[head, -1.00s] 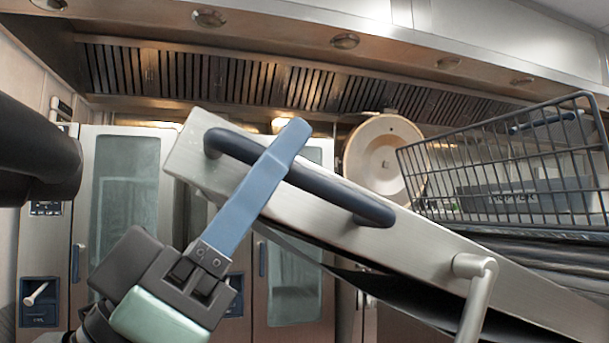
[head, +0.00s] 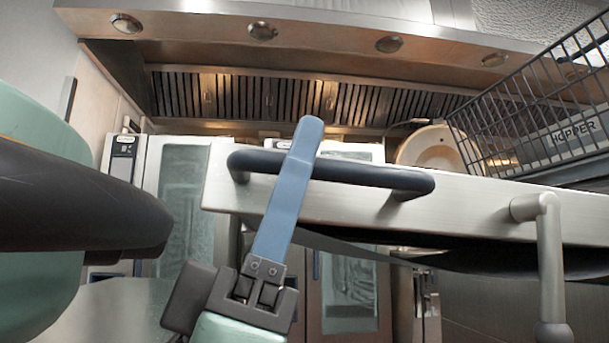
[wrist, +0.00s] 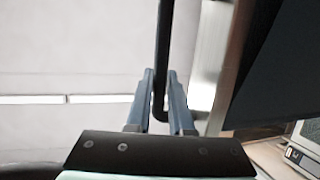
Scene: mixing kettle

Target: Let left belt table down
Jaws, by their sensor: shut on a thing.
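The left belt table (head: 460,207) is a brushed steel panel with a dark belt sagging beneath it. It lies almost level across the right half of the head view, tipped slightly down to the right. A dark bar handle (head: 365,173) is fixed along its face near the left end. My gripper (head: 307,130), with blue fingers, reaches up from below and is shut on the left part of the handle. The wrist view shows the handle (wrist: 162,40) between the two fingers (wrist: 160,85), with the table's steel edge (wrist: 210,60) just to the right.
A steel support arm (head: 548,250) joins the table's face at the right. A black wire basket (head: 500,115) with a hopper label (head: 575,135) stands above the table's right part. Ovens with glass doors (head: 183,200) and a vent hood (head: 300,100) are behind.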

